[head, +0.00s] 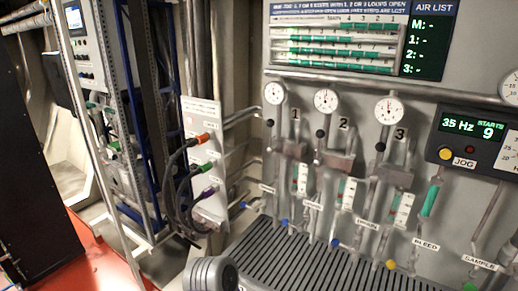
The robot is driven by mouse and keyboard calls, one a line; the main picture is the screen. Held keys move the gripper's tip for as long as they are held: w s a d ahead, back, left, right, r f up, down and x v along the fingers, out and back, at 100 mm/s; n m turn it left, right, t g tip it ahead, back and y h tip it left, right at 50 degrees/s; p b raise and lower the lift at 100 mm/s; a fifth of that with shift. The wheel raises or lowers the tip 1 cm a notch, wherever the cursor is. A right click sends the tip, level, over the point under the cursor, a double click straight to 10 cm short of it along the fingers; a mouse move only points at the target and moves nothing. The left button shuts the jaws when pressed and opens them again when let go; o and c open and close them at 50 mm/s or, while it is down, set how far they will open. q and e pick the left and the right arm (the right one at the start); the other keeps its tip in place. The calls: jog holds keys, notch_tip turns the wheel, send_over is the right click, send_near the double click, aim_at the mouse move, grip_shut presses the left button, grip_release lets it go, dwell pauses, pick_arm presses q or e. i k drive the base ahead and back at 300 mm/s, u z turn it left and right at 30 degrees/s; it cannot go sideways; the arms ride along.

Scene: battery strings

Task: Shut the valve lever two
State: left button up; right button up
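The grey panel carries three numbered columns, each with a round white gauge on top. In column 2, below its gauge (326,100), a black ball knob (321,133) sits on a thin stem left of the number 2. I take this for valve lever two, and it looks roughly upright. Similar black knobs show at column 1 (270,123) and column 3 (380,147). Blue ball knobs (335,243) sit lower down on the pipes; I cannot tell which column each serves.
A ribbed grey ledge (300,265) runs below the panel. A box with orange, green and purple cable plugs (204,160) stands to the left. A JOG control box (470,140) reading 35 Hz is at right. A grey rounded object (208,275) is at the bottom edge. Red floor shows at left.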

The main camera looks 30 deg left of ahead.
aim_at(319, 134)
jog(key=u, duration=0.4)
jog(key=k, duration=1.05)
jog(key=u, duration=1.1)
jog(key=i, duration=1.05)
jog(key=z, duration=0.65)
jog(key=i, duration=0.9)
jog(key=z, duration=1.05)
